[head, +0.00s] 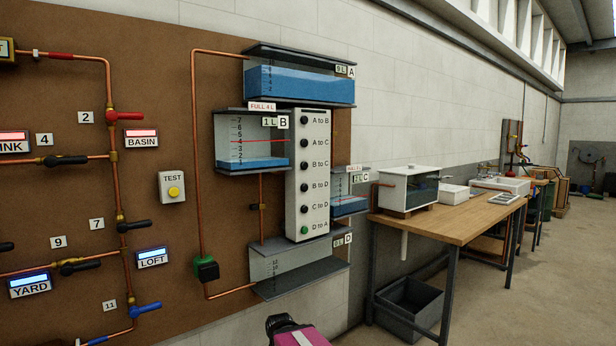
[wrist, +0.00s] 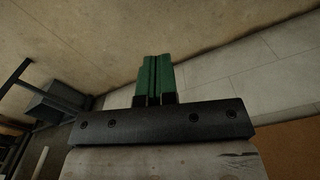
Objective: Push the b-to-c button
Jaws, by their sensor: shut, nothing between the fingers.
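The B to C button (head: 304,165) is a dark round button, third from the top on a white upright panel (head: 321,215) on the brown board. Other dark buttons are above and below it, and a green D to A button (head: 304,230) is at the bottom. Tank B (head: 236,140) is left of the panel with a little blue water, and tank C (head: 348,205) is right of it, also part filled. My gripper (wrist: 154,80) has green fingers, shut and empty, in the wrist view, with floor and wall beyond. No button shows there. Part of my arm (head: 296,333) shows low in the head view.
Tank A (head: 300,88) with blue water is above the panel, and tank D (head: 290,266) below looks empty. Copper pipes and valves cover the board's left, with a yellow TEST button (head: 174,192). A wooden table (head: 455,222) stands right, a grey bin (head: 410,304) beneath it.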

